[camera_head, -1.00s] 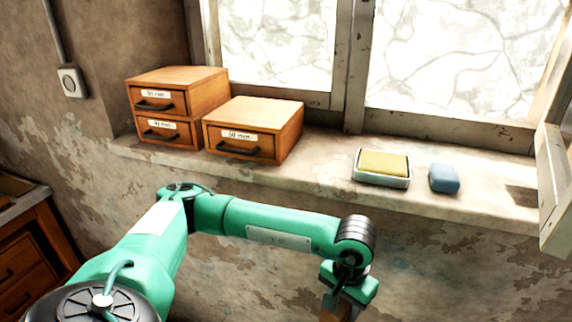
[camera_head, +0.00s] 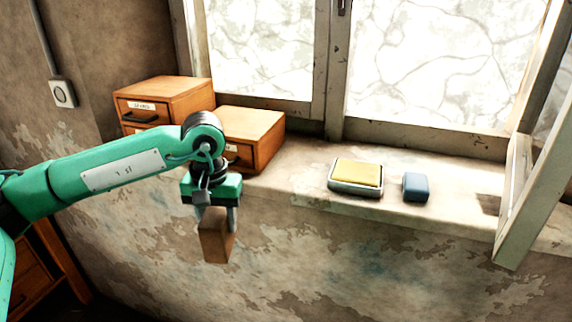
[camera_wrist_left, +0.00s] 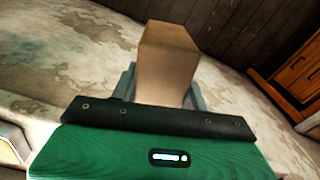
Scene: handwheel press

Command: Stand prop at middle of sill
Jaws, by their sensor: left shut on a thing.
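The prop is a brown wooden block (camera_head: 216,240), held below my left gripper (camera_head: 217,218) in the head view. The left gripper is shut on it, with its grey fingers on the block's sides. The block also shows in the left wrist view (camera_wrist_left: 168,60), sticking out beyond the fingers. The block hangs in front of the wall, with its lower end below the level of the sill's front edge. The window sill (camera_head: 300,180) runs behind it, from the drawer boxes to the open window sash. My right gripper does not show.
Wooden drawer boxes, one stack (camera_head: 165,97) and one single (camera_head: 255,130), stand at the sill's left. A dish with a yellow sponge (camera_head: 356,175) and a blue block (camera_head: 415,187) lie on the right half. An open sash (camera_head: 520,200) juts out at right. Bare sill shows between boxes and dish.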

